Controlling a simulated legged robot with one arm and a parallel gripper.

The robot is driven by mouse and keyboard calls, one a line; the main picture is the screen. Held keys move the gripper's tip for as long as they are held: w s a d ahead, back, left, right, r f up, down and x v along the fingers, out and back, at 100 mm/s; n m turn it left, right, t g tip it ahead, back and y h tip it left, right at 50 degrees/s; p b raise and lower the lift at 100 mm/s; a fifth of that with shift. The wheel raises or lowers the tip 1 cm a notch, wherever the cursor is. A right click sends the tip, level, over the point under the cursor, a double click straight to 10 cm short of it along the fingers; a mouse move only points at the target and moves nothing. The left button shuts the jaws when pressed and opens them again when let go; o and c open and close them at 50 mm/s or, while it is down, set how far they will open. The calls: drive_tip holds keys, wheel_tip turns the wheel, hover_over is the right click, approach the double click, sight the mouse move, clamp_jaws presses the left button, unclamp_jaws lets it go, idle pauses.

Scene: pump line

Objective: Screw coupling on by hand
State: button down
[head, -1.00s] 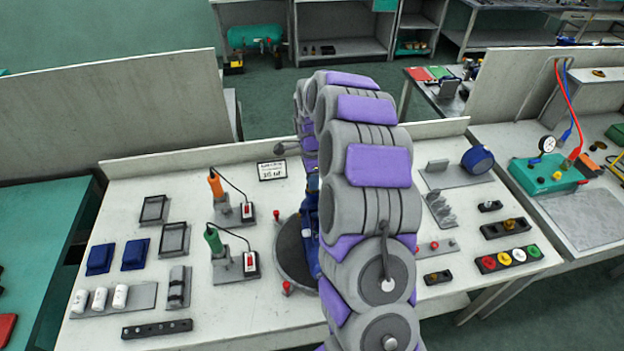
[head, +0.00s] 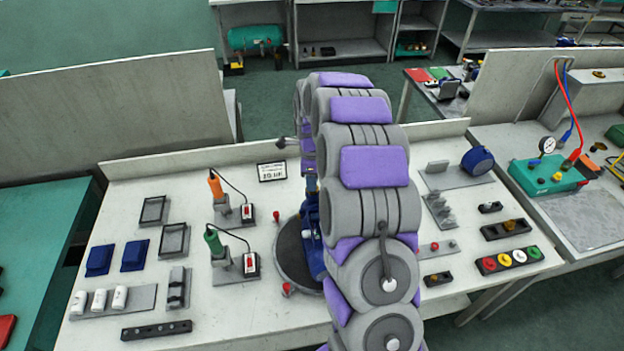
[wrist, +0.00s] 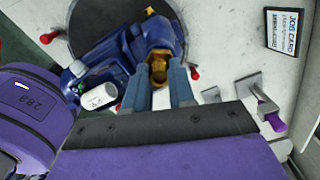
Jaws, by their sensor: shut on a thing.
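In the wrist view my gripper (wrist: 160,88) has its two grey-blue fingers on either side of a brass coupling (wrist: 158,68). The coupling is at the mouth of a blue pump (wrist: 152,40). Whether its thread is engaged is hidden by the fingers and the pump's rim. The pump sits on a dark round turntable (wrist: 88,28). In the head view the pump (head: 311,240) and turntable (head: 288,255) show only at their left side; my arm covers the rest and hides my gripper.
Red knobs (head: 288,289) stand around the turntable. A green-handled tool (head: 213,240) and an orange-handled tool (head: 215,186) stand at left. A job card (head: 271,171) is behind. Colored caps (head: 510,259) sit at right.

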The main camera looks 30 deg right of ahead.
drive_tip(key=m, duration=0.3)
drive_tip(key=c, duration=1)
unclamp_jaws()
drive_tip(key=shift+n+p, duration=0.7)
drive_tip(key=shift+n, duration=0.9)
